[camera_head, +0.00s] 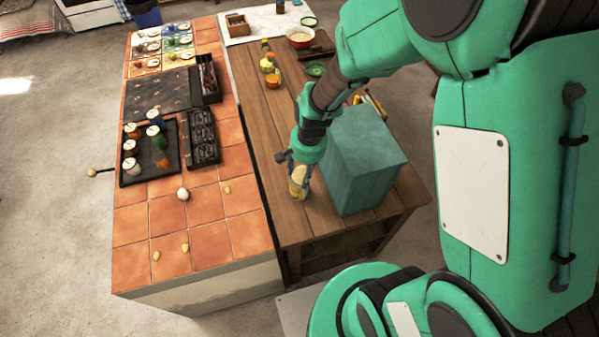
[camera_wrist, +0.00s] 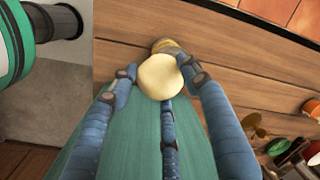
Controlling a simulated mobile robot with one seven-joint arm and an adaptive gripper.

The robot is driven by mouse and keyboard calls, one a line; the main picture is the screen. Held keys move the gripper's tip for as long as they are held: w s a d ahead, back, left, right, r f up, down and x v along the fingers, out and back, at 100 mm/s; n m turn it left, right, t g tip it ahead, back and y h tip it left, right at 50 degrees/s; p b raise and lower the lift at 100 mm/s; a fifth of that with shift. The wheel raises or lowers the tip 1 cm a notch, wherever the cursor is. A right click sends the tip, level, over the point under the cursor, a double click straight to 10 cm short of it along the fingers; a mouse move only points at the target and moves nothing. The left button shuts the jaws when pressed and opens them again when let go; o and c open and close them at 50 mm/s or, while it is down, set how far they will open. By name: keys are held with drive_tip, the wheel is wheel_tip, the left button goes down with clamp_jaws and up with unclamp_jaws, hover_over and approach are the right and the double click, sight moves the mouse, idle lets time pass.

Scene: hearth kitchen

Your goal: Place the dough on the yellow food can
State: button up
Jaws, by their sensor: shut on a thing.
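The dough (camera_wrist: 160,77) is a pale cream, rounded lump between the fingertips of my gripper (camera_wrist: 161,84) in the wrist view. My gripper is shut on it. The yellow food can (camera_wrist: 166,45) shows just past the dough, mostly hidden by it. In the head view my gripper (camera_head: 295,162) points down over the can (camera_head: 298,186), which stands on the wooden counter. The dough is close over the can's top; I cannot tell whether the two touch.
A large teal block (camera_head: 362,160) stands close to the right of my gripper. The wooden counter (camera_head: 262,125) has free room to the left. The tiled counter beside it holds a dark tray (camera_head: 163,170) with jars and a white round thing (camera_head: 183,194). Bottles and bowls stand farther back.

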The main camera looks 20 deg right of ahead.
sight(300, 172)
drive_tip(key=shift+w, duration=0.85)
drive_tip(key=shift+w+a, duration=0.1)
drive_tip(key=shift+w+f, duration=0.1)
drive_tip(key=shift+w, duration=0.1)
drive_tip(key=shift+w+f, duration=0.15)
drive_tip(key=shift+f, duration=0.2)
drive_tip(key=shift+f+b, duration=0.4)
drive_tip(key=shift+f, duration=1)
drive_tip(key=shift+f, duration=0.2)
drive_tip(key=o, duration=0.9)
drive_tip(key=shift+c, duration=0.2)
drive_tip(key=shift+r, duration=0.15)
